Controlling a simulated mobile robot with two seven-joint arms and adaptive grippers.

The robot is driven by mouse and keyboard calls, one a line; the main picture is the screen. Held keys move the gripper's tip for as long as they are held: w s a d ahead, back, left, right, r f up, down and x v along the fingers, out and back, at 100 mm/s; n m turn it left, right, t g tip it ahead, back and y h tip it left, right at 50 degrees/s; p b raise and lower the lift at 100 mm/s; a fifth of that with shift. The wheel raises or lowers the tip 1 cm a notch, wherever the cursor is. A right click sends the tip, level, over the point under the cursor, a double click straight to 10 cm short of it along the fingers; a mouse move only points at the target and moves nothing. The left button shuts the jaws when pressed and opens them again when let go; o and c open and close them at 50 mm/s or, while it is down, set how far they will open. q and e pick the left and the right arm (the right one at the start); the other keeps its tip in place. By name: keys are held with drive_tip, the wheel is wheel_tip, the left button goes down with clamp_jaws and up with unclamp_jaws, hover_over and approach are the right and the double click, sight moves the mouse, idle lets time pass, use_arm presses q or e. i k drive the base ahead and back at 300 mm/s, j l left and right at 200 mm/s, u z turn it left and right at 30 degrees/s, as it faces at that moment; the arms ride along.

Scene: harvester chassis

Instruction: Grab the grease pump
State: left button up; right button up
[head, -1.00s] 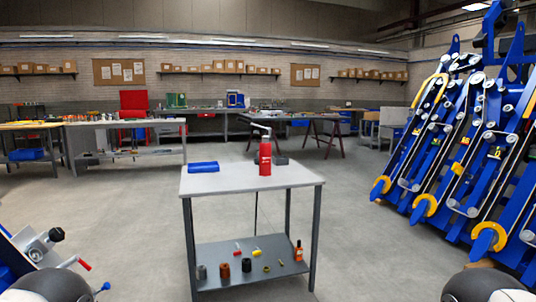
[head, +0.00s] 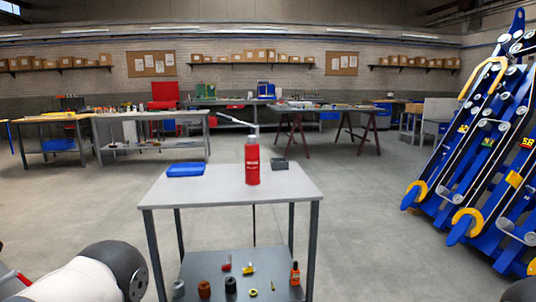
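The red grease pump (head: 252,162) stands upright on the top of a small grey table (head: 215,188), right of the middle of that top. Its grey head is at the upper end, and a thin light lever or tube reaches up and left from it. Neither gripper is in view. Only a white and dark part of my own arm shows at the lower left, well apart from the table, and a dark piece at the lower right corner.
A blue case (head: 186,170) and a dark grey block (head: 279,163) flank the pump. The lower shelf (head: 215,268) holds several small parts and an orange bottle (head: 295,274). The blue harvester machine (head: 480,160) stands at right. Floor around the table is clear.

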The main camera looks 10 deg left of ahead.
sight(251, 149)
drive_tip(key=i+j, duration=0.15)
drive_tip(key=i, duration=0.3)
drive_tip(key=i+j, duration=0.15)
drive_tip(key=i, duration=0.3)
drive_tip(key=i+j, duration=0.15)
drive_tip(key=i, duration=0.35)
drive_tip(key=i+j, duration=0.15)
drive_tip(key=i, duration=0.3)
